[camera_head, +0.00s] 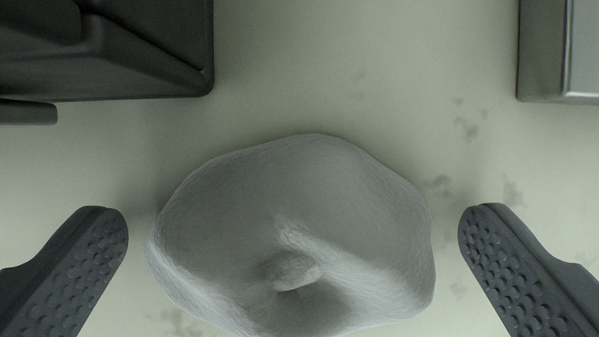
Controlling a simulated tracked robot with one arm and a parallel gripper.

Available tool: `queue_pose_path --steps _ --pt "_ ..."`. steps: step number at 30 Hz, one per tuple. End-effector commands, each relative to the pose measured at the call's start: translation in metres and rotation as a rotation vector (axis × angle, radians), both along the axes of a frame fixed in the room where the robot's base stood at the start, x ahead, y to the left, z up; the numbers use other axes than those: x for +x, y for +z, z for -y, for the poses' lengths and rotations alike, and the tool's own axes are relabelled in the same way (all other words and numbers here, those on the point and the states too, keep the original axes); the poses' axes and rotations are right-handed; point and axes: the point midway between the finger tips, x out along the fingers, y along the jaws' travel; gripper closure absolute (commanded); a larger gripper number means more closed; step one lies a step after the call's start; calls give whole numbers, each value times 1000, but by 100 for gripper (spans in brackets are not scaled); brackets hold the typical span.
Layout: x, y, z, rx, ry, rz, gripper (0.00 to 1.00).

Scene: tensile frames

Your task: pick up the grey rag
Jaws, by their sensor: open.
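The grey rag (300,190) lies crumpled in a rounded heap on the pale surface, in the lower middle of the view. It has a fold and a small dent near its lower middle, and its lower edge is partly cut off by the frame. My gripper (293,225) is open, with one dark studded finger to the left of the rag and one to the right. A narrow gap shows between each fingertip and the rag. The gripper holds nothing.
A black box-like object (140,50) stands at the top left. A grey metallic block (545,50) stands at the top right. The pale, stained surface (360,70) is clear between them and above the rag.

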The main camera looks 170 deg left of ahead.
Motion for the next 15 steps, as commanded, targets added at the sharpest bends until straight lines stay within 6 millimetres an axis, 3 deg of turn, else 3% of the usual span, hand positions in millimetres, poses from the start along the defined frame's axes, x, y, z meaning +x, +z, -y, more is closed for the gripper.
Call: queue_pose_path --steps 5,10,11,15 --pt "0 0 1 -1 -1 1 0" --pt "0 0 1 0 -2 1 42" --pt "0 0 1 0 -2 0 46" --pt "0 0 1 0 -2 0 46"
